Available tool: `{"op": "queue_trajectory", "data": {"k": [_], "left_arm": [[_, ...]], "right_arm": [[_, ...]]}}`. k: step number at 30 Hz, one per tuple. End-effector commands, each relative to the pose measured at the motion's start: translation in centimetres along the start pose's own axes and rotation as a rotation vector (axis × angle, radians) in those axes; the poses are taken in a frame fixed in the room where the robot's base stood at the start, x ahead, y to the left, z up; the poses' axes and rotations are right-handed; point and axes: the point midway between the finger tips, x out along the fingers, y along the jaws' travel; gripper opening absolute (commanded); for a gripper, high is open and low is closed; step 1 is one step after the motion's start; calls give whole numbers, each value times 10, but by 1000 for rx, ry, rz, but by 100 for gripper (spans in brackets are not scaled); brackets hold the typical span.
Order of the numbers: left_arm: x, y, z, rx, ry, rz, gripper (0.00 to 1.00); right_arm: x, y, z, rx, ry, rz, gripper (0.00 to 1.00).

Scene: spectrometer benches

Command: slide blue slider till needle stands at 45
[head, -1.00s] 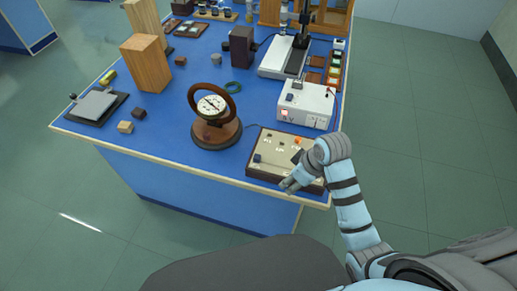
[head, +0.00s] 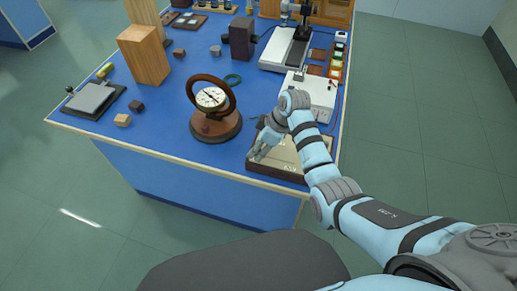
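The beige control panel (head: 287,163) in a dark wooden frame lies at the front right corner of the blue bench. My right gripper (head: 257,154) is over the panel's left part, pointing down. It hides the spot where the dark blue slider showed earlier, so I cannot make out the slider or any contact. The finger gap is too small to judge. The round dial (head: 210,98), with a white face and dark needle, stands in a brown ring on a wooden base left of the panel. Its numbers are too small to read. My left gripper is out of view.
A white instrument box (head: 318,94) stands behind the panel, partly behind my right arm. A wooden block (head: 143,56), a dark block (head: 241,40) and a grey plate (head: 92,98) stand farther left.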

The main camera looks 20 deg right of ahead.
Motion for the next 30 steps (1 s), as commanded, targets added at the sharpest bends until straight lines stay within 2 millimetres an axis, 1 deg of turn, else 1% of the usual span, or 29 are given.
{"op": "queue_trajectory", "data": {"k": [1, 3, 9, 10, 17, 25, 30], "left_arm": [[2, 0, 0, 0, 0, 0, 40], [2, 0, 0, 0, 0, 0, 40], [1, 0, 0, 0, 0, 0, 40], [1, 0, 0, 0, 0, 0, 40], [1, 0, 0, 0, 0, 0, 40], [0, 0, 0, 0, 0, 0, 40], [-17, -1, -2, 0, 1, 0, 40]], "right_arm": [[4, 0, 0, 0, 1, 1, 38], [7, 0, 0, 0, 0, 1, 38], [7, 0, 0, 0, 0, 1, 38], [6, 0, 0, 0, 0, 1, 37], [6, 0, 0, 0, 0, 1, 0], [6, 0, 0, 1, 0, 1, 0], [-3, 4, 12, 0, -4, -1, 0]]}}
